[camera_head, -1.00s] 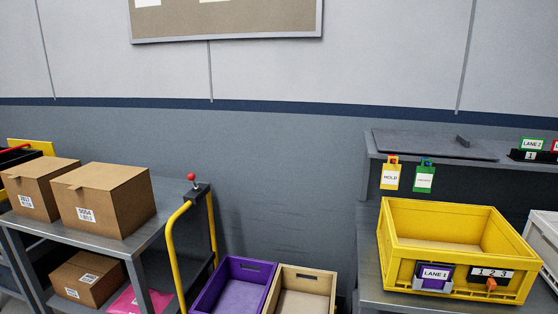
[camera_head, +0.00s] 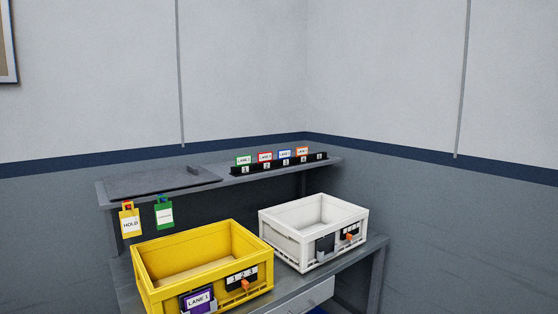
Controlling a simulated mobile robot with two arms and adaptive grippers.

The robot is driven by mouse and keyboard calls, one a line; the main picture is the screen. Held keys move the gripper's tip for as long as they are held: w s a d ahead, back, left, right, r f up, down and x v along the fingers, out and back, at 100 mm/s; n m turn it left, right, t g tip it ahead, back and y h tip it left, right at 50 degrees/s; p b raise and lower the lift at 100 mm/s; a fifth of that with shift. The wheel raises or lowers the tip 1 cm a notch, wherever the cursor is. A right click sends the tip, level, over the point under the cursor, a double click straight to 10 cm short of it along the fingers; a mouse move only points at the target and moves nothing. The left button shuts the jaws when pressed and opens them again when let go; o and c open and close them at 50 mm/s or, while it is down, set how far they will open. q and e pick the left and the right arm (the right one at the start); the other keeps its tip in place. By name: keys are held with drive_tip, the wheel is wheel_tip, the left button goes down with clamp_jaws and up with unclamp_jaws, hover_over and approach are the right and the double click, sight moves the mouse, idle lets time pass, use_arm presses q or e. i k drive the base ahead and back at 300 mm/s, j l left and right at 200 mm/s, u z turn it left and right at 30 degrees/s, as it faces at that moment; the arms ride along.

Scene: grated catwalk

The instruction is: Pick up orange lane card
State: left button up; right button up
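The orange lane card (camera_head: 302,150) stands in a black numbered rack (camera_head: 278,168) on the upper shelf, in the slot marked 4. It is the rightmost card, beside the blue card (camera_head: 285,154), the red card (camera_head: 265,157) and the green card (camera_head: 243,160). The slot to its right looks empty. Neither of my grippers shows in the head view.
A yellow crate (camera_head: 234,236) with a purple lane card (camera_head: 198,301) and a white crate (camera_head: 306,259) stand on the bench below the shelf. Yellow HOLD and green tags (camera_head: 164,214) hang from the shelf's front edge. A dark flat panel (camera_head: 150,184) lies on the shelf's left.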

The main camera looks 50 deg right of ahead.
sight(302, 151)
drive_tip(key=z, duration=1.75)
drive_tip(key=u, duration=0.4)
drive_tip(key=l+u, duration=0.3)
drive_tip(key=u, duration=0.15)
drive_tip(key=l+u, duration=0.85)
drive_tip(key=i+j, duration=0.05)
drive_tip(key=j, duration=0.05)
